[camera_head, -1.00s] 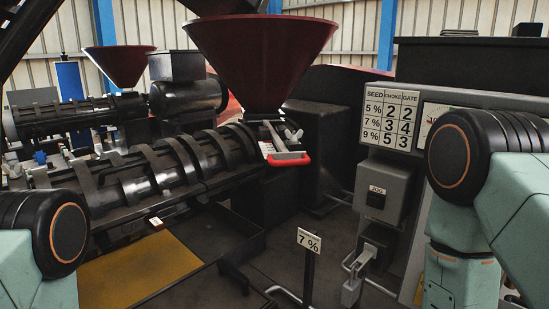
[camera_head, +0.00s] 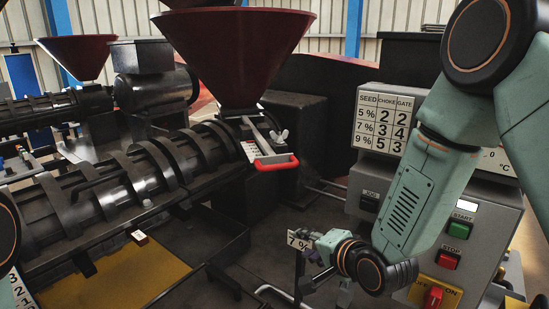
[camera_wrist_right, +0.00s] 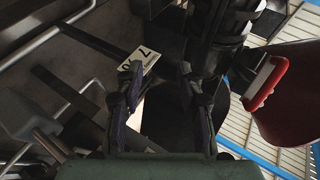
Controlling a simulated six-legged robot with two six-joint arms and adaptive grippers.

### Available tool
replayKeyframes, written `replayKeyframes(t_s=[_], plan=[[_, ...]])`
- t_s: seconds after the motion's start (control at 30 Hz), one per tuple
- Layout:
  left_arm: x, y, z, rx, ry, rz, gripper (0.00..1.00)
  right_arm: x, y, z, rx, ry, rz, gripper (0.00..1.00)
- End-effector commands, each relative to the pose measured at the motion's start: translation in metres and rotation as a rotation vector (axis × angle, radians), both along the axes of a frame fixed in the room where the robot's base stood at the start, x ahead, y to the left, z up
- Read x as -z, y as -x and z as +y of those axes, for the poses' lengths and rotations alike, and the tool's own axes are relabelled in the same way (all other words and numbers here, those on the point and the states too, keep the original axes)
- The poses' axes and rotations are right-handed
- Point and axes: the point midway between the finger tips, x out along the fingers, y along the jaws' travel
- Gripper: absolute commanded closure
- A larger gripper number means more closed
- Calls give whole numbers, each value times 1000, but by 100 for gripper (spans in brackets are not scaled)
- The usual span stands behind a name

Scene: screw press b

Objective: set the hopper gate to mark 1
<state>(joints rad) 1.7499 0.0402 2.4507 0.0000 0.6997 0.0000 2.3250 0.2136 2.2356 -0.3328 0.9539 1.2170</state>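The hopper gate's red handle (camera_head: 276,162) sticks out below the dark red hopper (camera_head: 236,60), on a metal slide with a pale marked scale (camera_head: 251,151) along its left side. The mark at which it stands is too small to read. A wing nut (camera_head: 280,136) sits right of the slide. The red handle (camera_wrist_right: 267,84) also shows at the right in the right wrist view. My right gripper (camera_wrist_right: 160,76) is open and empty, below and to the right of the handle in the head view, near the 7 % sign. My left gripper is out of view.
The 7 % sign (camera_head: 298,240) stands on a post close to my right gripper. A SEED/CHOKE/GATE chart (camera_head: 385,122) is on the grey control box, above START (camera_head: 458,230) and red buttons. The ribbed press barrel (camera_head: 110,190) lies left of the gate.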

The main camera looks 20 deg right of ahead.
Motion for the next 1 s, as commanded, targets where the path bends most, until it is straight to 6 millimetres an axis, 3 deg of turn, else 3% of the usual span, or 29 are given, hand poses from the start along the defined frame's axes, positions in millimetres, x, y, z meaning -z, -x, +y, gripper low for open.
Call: replayKeyframes(t_s=[0.03,0.2,0.3,0.37,0.53,1.0], plan=[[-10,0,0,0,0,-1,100,-27,-9,-1,14,-41,-36,63],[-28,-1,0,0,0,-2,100,-101,-34,-1,54,-198,-143,63],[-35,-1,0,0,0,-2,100,-136,-44,0,64,-277,-189,63],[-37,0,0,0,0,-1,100,-147,-47,0,68,-306,-204,63],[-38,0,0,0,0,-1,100,-148,-59,3,68,-322,-211,63],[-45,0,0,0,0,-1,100,-135,-118,20,67,-320,-210,63]])
